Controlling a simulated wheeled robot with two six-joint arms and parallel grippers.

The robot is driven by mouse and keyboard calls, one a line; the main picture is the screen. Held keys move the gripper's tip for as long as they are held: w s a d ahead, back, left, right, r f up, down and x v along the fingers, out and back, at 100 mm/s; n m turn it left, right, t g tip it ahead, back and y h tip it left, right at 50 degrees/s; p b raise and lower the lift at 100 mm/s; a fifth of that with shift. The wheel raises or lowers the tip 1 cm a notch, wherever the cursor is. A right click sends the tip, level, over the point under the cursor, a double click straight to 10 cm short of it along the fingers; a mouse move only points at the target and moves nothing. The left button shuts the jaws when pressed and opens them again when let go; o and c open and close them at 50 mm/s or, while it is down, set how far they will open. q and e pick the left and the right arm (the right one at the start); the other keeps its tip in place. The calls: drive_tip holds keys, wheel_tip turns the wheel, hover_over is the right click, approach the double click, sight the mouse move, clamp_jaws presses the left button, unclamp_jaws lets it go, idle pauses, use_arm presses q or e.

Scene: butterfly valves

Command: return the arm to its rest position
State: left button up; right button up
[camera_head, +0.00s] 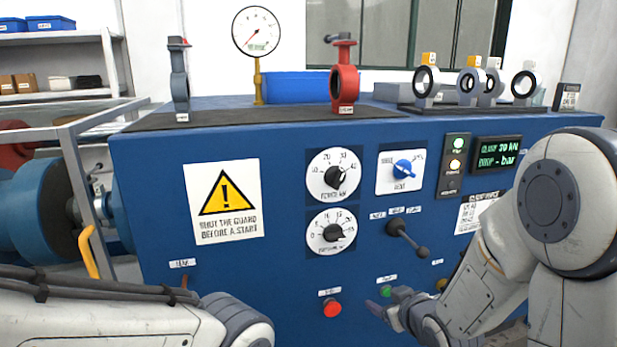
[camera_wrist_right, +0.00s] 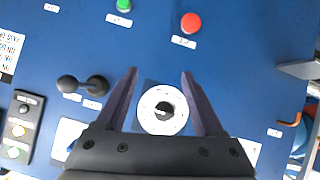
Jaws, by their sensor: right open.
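My right arm (camera_head: 490,275) comes in from the right in front of the blue machine panel (camera_head: 285,265). Its gripper (camera_head: 384,306) is at the lower part of the panel, near the green button (camera_head: 386,291). In the right wrist view the two dark fingers (camera_wrist_right: 159,75) are spread with nothing between them. A round white dial (camera_wrist_right: 162,110) shows behind the gap, on the panel. My left arm (camera_head: 110,322) lies across the lower left of the head view; its gripper is out of the picture.
A red button (camera_head: 332,308), a lever (camera_head: 408,239), two dials (camera_head: 333,174) and a blue selector (camera_head: 403,168) sit on the panel. Valves, including a red one (camera_head: 344,88), stand on top beside a gauge (camera_head: 256,31). A yellow handle (camera_head: 88,252) is at left.

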drive_tip(key=s+a+r+n+g, duration=0.1)
drive_tip(key=s+a+g, duration=0.3)
drive_tip(key=s, duration=0.6)
drive_tip(key=s+a+r+n+g+h, duration=0.1)
drive_tip(key=s+a+g, duration=0.3)
drive_tip(key=s, duration=0.6)
drive_tip(key=s+a+r+g, duration=0.1)
drive_tip(key=s+a+g, duration=0.3)
drive_tip(key=s, duration=0.6)
wheel_tip(320, 180, up, 26)
drive_tip(key=w+p, duration=0.1)
drive_tip(key=p, duration=2.5)
drive_tip(key=shift+t+p, duration=0.4)
